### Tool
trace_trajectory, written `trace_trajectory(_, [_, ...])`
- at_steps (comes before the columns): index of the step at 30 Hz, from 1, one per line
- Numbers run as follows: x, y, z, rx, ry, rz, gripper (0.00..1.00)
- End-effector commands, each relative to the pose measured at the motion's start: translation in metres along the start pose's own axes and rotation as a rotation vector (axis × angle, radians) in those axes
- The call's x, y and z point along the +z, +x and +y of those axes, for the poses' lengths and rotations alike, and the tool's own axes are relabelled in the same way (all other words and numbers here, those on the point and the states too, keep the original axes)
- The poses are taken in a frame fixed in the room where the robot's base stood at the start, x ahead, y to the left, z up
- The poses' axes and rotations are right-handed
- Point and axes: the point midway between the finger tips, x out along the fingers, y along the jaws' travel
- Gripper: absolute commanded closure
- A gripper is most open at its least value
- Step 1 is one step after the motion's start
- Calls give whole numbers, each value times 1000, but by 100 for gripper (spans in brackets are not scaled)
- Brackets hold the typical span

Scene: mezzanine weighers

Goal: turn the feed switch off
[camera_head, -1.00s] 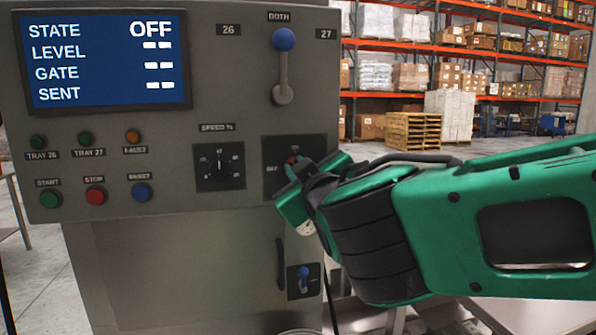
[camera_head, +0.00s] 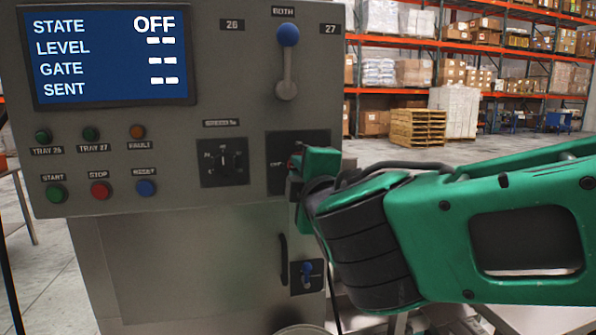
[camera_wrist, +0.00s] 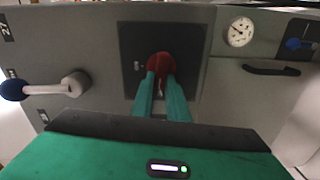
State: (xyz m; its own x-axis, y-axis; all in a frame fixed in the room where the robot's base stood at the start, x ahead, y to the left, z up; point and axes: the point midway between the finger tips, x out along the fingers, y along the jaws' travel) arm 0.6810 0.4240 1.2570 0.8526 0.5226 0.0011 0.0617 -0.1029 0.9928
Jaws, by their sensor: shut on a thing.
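The feed switch is a red rotary knob (camera_wrist: 160,63) on a dark square plate (camera_wrist: 130,40) in the wrist view. My gripper (camera_wrist: 166,85) has its two green fingers shut on the knob, one on each side. In the head view my gripper (camera_head: 297,170) is at the dark switch plate (camera_head: 300,143) to the right of the speed dial and hides most of the knob. A label that seems to read OFF shows at the plate's left. The display (camera_head: 108,57) reads STATE OFF, with dashes for level, gate and sent.
A blue-tipped lever (camera_head: 287,60) stands above the switch, and the speed dial (camera_head: 222,162) is to its left. Start, stop and reset buttons (camera_head: 100,190) sit lower left. A small blue-handled valve (camera_head: 307,275) is below. A gauge (camera_wrist: 239,32) shows in the wrist view.

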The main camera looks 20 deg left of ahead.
Motion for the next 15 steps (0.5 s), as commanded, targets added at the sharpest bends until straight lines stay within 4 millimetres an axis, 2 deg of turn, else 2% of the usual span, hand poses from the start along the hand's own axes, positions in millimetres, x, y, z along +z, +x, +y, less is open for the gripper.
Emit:
trace_trajectory(1, [-1,-1,-5,-10,-26,2,100])
trace_trajectory(15, [-1,-1,-8,-11,-137,2,100])
